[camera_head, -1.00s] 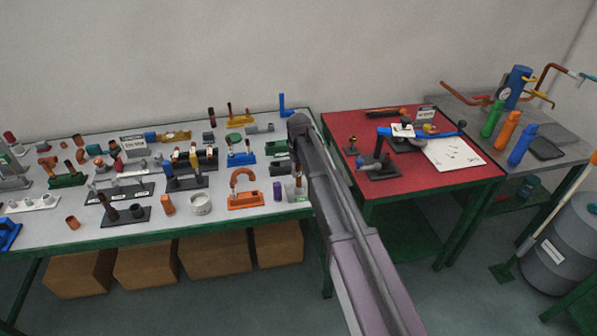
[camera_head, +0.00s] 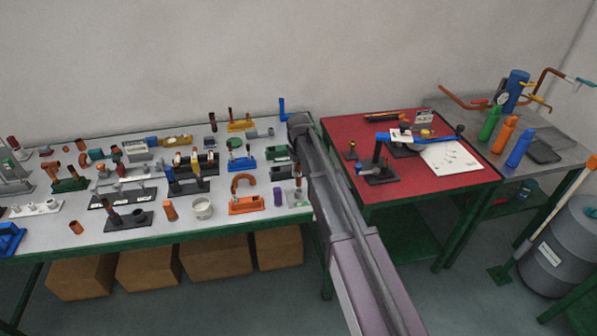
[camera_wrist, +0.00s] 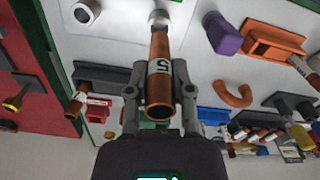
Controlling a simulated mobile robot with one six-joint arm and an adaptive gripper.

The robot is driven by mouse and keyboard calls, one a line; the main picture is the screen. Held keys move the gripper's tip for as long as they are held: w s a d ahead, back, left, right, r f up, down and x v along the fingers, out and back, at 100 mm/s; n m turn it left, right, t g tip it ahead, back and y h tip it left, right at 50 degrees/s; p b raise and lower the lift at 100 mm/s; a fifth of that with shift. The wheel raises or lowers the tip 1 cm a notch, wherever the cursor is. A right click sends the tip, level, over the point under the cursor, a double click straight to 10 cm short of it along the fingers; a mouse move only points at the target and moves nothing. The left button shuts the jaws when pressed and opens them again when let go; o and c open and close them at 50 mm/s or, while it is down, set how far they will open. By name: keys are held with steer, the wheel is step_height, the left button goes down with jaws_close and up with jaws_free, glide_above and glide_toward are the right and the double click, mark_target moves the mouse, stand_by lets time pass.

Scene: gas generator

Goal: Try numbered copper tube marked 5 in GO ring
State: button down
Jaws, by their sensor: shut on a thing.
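In the wrist view, my gripper (camera_wrist: 160,92) is shut on a copper tube (camera_wrist: 158,52) with a dark 5 on a white band. The tube's open near end faces the camera; its far end points to the top of the picture, by a pale round part (camera_wrist: 158,18). I cannot tell whether they touch. I cannot read which ring is GO. In the head view, my arm hides most of the gripper area.
The grey worktable (camera_head: 120,239) is crowded with fittings and gauge stands. A purple cylinder (camera_wrist: 224,34) and an orange block (camera_wrist: 270,42) sit close right of the tube in the wrist view. A red-topped table (camera_head: 350,128) stands to the right in the head view.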

steer(key=shift+r+p, duration=0.95)
steer(key=shift+r, duration=0.3)
